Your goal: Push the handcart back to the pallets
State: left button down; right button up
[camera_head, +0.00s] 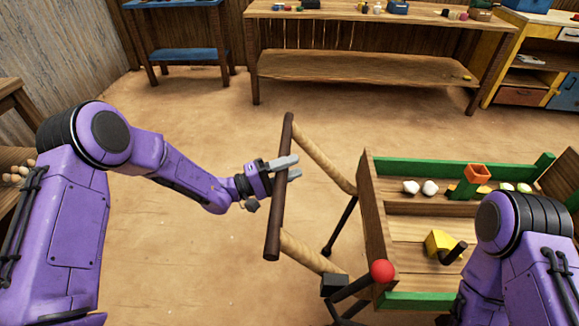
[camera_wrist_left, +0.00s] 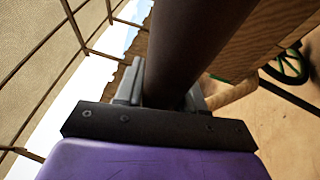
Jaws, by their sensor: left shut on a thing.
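The handcart (camera_head: 375,225) stands at the right in the head view, a wooden box with green edge strips and a red ball on its near corner. Two wooden shafts join it to a dark brown crossbar handle (camera_head: 278,200). My left gripper (camera_head: 291,166) is shut on the handle, around its upper half. In the left wrist view the dark bar (camera_wrist_left: 190,50) runs between the gripper's fingers (camera_wrist_left: 165,90). My right arm shows at the lower right, but its gripper is out of the picture. I see no pallets.
The cart bed holds white round items (camera_head: 420,187), an orange cup (camera_head: 477,173) and a yellow block (camera_head: 440,243). The sandy floor between is clear.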

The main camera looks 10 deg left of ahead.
pick_arm(q)
jog(key=c, duration=1)
grip_release()
jog(key=shift+d, duration=0.1)
jog(key=shift+o, duration=1.1)
jog(key=shift+d, duration=0.15)
jog(key=b+v, duration=0.1)
jog(key=v, duration=0.9)
jog(key=shift+s+a, duration=0.15)
jog(key=shift+a, duration=0.1)
